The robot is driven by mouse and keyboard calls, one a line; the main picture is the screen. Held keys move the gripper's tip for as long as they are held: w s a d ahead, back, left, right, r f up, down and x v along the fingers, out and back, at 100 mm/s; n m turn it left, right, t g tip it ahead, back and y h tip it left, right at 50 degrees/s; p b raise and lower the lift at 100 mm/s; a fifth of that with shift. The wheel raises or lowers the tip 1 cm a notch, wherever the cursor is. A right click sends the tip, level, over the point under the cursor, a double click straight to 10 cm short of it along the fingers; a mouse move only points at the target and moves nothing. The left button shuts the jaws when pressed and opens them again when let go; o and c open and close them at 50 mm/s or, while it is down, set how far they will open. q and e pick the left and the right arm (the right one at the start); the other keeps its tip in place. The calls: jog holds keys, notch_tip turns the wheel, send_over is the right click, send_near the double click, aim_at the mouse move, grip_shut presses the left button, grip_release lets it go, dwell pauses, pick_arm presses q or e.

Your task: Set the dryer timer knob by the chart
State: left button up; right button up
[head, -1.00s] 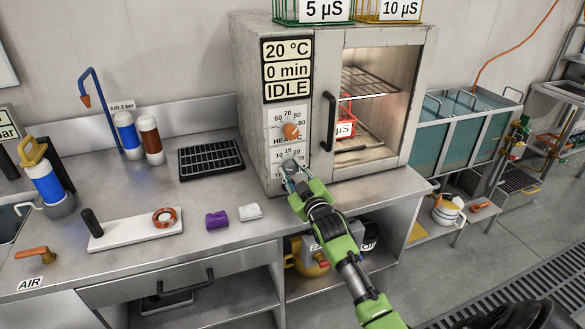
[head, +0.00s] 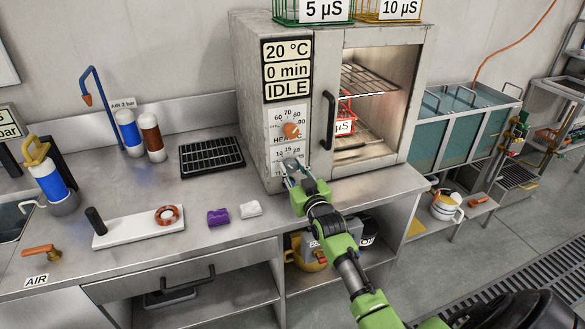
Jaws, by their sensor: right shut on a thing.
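The grey dryer (head: 248,95) stands on the steel bench. Its display panel (head: 287,70) reads 20 °C, 0 min and IDLE. The orange heat knob (head: 291,131) sits on the upper dial plate. The grey timer knob (head: 291,164) sits on the lower dial plate, whose marks 10 and 15 show above it; the rest is mostly hidden by my gripper. My right gripper (head: 292,170) is at the timer knob, its fingers shut on it. The knob's pointer cannot be made out. My left gripper is not in view. No chart can be made out.
A red basket (head: 344,125) stands inside the dryer chamber, beside the dark door handle (head: 328,120). Green (head: 312,10) and yellow (head: 400,10) baskets stand on top. A black rack (head: 212,158), purple roll (head: 217,217) and white cloth (head: 251,209) lie on the bench to the left.

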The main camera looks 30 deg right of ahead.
jog(key=o, duration=1.1)
jog(key=v, duration=1.2)
jog(key=shift+a, duration=0.1)
